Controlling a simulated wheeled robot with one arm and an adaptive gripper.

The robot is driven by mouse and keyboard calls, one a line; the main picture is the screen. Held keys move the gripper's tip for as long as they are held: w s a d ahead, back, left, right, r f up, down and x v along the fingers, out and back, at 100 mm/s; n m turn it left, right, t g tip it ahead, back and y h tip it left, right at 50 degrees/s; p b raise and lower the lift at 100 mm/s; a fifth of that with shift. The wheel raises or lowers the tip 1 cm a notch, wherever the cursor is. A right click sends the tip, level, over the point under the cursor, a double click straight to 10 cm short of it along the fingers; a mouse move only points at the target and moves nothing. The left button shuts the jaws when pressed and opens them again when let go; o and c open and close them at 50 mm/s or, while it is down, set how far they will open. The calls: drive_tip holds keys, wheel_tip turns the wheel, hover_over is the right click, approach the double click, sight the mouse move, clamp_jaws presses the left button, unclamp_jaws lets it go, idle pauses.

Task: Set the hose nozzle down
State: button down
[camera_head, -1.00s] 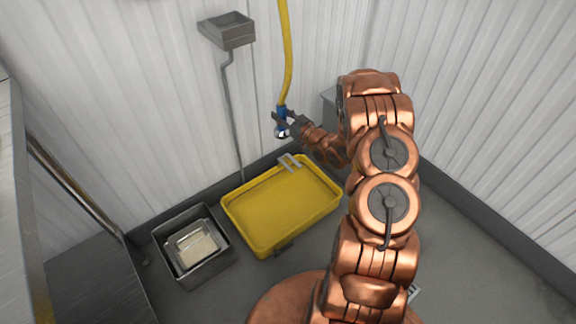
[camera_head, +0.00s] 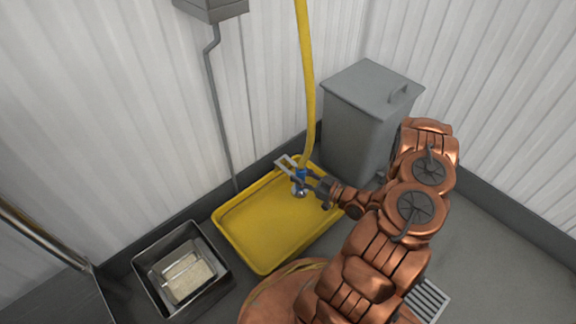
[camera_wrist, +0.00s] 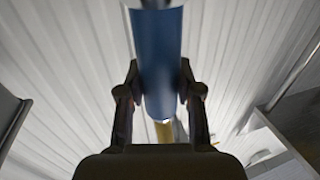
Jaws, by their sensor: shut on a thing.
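The hose nozzle (camera_head: 301,176) is blue with a shiny metal end and hangs on a yellow hose (camera_head: 306,85) that comes down from above. My gripper (camera_head: 303,183) is shut on the nozzle, over the far right part of the yellow tray (camera_head: 225,226). In the wrist view the blue nozzle (camera_wrist: 159,65) stands between my two fingers. A grey bracket (camera_head: 287,163) shows at the tray's far edge, just behind the nozzle. I cannot tell how high the nozzle is above the tray or whether it touches the bracket.
A grey lidded bin (camera_head: 365,110) stands behind and right of the tray. A dark metal basin (camera_head: 143,277) holding a smaller container of pale grains stands left of the tray. A grey wall box (camera_head: 210,8) with a pipe is at the back. A floor drain (camera_head: 428,300) lies right.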

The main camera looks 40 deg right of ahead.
drive_tip(key=w+d+f+b, duration=0.2)
drive_tip(key=w+d+b, duration=0.1)
drive_tip(key=w, duration=0.4)
drive_tip(key=w+d+f+b, duration=0.3)
drive_tip(key=w, duration=0.4)
drive_tip(key=shift+d, duration=0.4)
drive_tip(key=shift+w+f+b, duration=0.1)
drive_tip(key=shift+b, duration=0.2)
drive_tip(key=c, duration=0.8)
unclamp_jaws()
drive_tip(key=shift+o, duration=0.2)
